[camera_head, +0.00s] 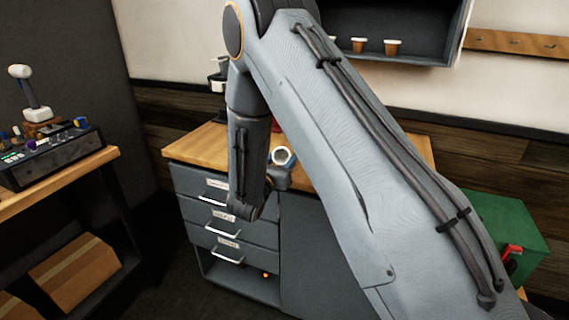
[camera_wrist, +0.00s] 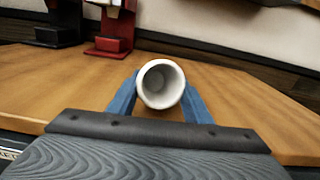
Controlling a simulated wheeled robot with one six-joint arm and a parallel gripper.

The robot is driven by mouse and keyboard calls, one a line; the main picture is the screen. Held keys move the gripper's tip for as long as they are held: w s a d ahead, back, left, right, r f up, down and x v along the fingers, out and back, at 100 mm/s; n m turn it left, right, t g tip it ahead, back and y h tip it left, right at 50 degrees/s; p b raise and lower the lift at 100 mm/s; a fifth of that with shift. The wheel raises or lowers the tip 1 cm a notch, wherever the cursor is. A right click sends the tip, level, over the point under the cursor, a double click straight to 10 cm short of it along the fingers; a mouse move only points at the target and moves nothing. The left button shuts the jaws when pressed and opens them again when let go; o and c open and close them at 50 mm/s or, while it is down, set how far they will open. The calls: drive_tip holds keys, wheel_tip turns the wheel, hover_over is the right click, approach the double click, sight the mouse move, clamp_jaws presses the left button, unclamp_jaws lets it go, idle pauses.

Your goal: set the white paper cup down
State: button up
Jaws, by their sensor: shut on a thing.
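The white paper cup (camera_wrist: 161,84) is in the middle of the wrist view, its open mouth facing the camera and its inside empty. My gripper (camera_wrist: 160,97) has its two blue fingers shut on the cup, one on each side. I cannot tell whether the cup's base touches the counter. Much of the counter is hidden behind my arm.
A red device (camera_wrist: 111,32) and a black device (camera_wrist: 59,26) stand at the back left of the counter in the wrist view. The counter's right side is bare. A shelf (camera_head: 412,52) with brown cups hangs above. A green box (camera_head: 508,228) stands at the right.

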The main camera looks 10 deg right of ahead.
drive_tip(key=shift+f, duration=1.3)
drive_tip(key=shift+f, duration=0.1)
drive_tip(key=o, duration=0.6)
drive_tip(key=shift+f, duration=0.1)
drive_tip(key=shift+c, duration=0.2)
drive_tip(key=o, duration=0.4)
drive_tip(key=shift+o, duration=0.2)
